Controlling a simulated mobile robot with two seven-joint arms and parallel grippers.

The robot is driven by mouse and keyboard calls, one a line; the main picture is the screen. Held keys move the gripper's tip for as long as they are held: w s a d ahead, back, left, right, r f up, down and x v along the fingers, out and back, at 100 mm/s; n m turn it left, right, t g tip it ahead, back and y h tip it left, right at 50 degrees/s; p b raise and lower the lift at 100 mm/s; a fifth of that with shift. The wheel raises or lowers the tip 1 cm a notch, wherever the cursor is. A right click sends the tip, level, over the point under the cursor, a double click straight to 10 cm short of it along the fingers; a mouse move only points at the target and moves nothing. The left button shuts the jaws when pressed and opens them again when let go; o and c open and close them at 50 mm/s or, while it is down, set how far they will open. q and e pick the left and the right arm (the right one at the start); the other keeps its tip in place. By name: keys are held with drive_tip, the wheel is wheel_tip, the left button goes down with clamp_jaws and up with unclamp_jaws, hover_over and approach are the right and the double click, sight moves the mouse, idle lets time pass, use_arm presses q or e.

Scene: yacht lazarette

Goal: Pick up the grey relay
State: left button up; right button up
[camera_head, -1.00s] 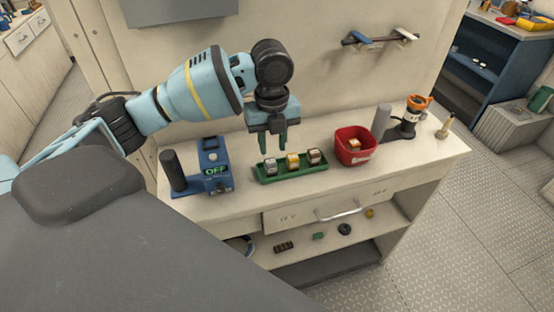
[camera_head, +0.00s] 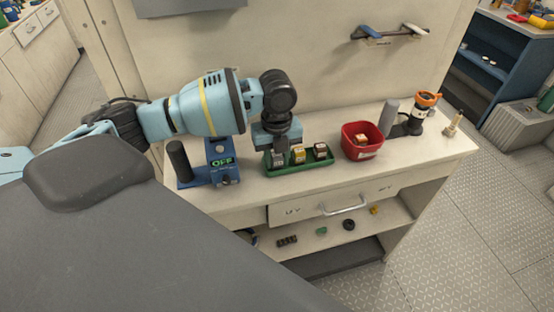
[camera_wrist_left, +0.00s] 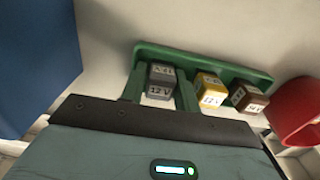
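The grey relay (camera_wrist_left: 161,82), a small block with white 12 V labels, sits at the left end of the green tray (camera_wrist_left: 205,61) in the left wrist view. It also shows in the head view (camera_head: 278,159), partly hidden by my gripper. My left gripper (camera_wrist_left: 161,78) points down over it, its two green fingers on either side of the relay. The fingers look open, with a narrow gap visible at the left; no firm hold shows. My right gripper is not in view.
A yellow relay (camera_head: 298,155) and a brown relay (camera_head: 320,151) share the tray (camera_head: 300,170). A red bin (camera_head: 361,141) holding a relay stands to the right. A blue device reading OFF (camera_head: 222,162) stands close at the left. A drawer (camera_head: 335,200) is below the worktop.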

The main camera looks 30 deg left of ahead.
sight(279, 156)
use_arm(q)
drive_tip(key=c, duration=0.6)
drive_tip(key=shift+r, duration=0.45)
drive_tip(key=r, duration=0.1)
drive_tip(key=d+r, duration=0.1)
drive_tip(key=shift+s+r, duration=0.1)
drive_tip(key=shift+r, duration=0.3)
drive_tip(key=s+d, duration=0.1)
drive_tip(key=d, duration=0.4)
drive_tip(key=s+d+r, duration=0.1)
drive_tip(key=d, duration=0.3)
drive_tip(key=s+d, duration=0.1)
drive_tip(key=d, duration=0.4)
drive_tip(key=shift+s+d+r, duration=0.15)
drive_tip(key=shift+d, duration=0.2)
